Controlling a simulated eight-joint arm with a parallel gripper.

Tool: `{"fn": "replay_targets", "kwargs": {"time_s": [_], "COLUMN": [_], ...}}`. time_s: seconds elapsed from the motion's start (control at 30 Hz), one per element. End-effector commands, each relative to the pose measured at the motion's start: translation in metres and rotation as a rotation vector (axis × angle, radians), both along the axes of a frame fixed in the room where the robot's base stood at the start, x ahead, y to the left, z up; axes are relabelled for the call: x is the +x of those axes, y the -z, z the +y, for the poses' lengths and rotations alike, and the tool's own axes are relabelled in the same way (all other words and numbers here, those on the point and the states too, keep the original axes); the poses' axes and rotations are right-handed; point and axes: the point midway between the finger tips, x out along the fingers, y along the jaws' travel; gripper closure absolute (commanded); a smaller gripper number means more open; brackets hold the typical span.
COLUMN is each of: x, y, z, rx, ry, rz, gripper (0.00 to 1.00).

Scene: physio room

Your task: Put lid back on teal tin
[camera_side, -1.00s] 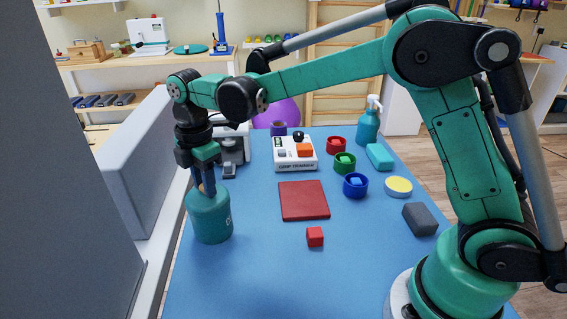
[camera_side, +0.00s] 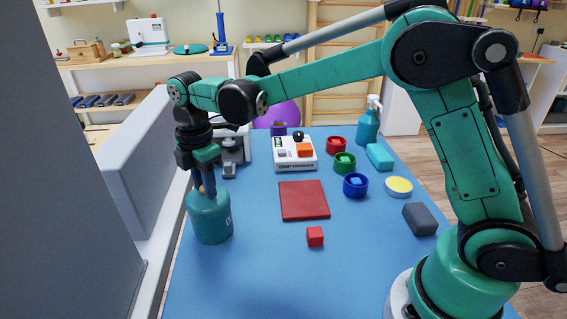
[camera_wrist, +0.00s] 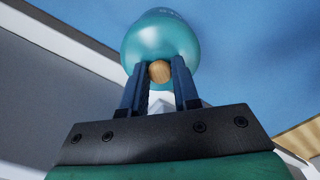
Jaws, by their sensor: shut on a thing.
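The teal tin (camera_side: 210,218) stands upright at the near left of the blue table. Its lid, with a round wooden knob (camera_wrist: 160,71), sits at the top of the tin. My gripper (camera_side: 207,188) is over the tin, pointing down, with its fingers on either side of the knob. In the wrist view my gripper (camera_wrist: 161,80) is shut on the knob, and the teal tin (camera_wrist: 160,38) shows beyond the fingertips. The lid's rim blends with the tin, so I cannot tell whether it is fully seated.
A red cube (camera_side: 315,237) and a red mat (camera_side: 304,201) lie right of the tin. A grey raised panel (camera_side: 140,165) runs along the left edge.

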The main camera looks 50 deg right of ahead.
Motion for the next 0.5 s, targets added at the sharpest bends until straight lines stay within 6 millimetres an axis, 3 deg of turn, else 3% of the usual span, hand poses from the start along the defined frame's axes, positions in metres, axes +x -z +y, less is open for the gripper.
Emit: {"fn": "replay_targets", "kwargs": {"time_s": [0.13, 0.17, 0.27, 0.5], "x": [0.0, 0.0, 0.0, 0.0], "y": [0.0, 0.0, 0.0, 0.0], "z": [0.0, 0.0, 0.0, 0.0], "rx": [0.0, 0.0, 0.0, 0.0], "ry": [0.0, 0.0, 0.0, 0.0], "rz": [0.0, 0.0, 0.0, 0.0], "gripper": [1.0, 0.69, 0.4, 0.37]}}
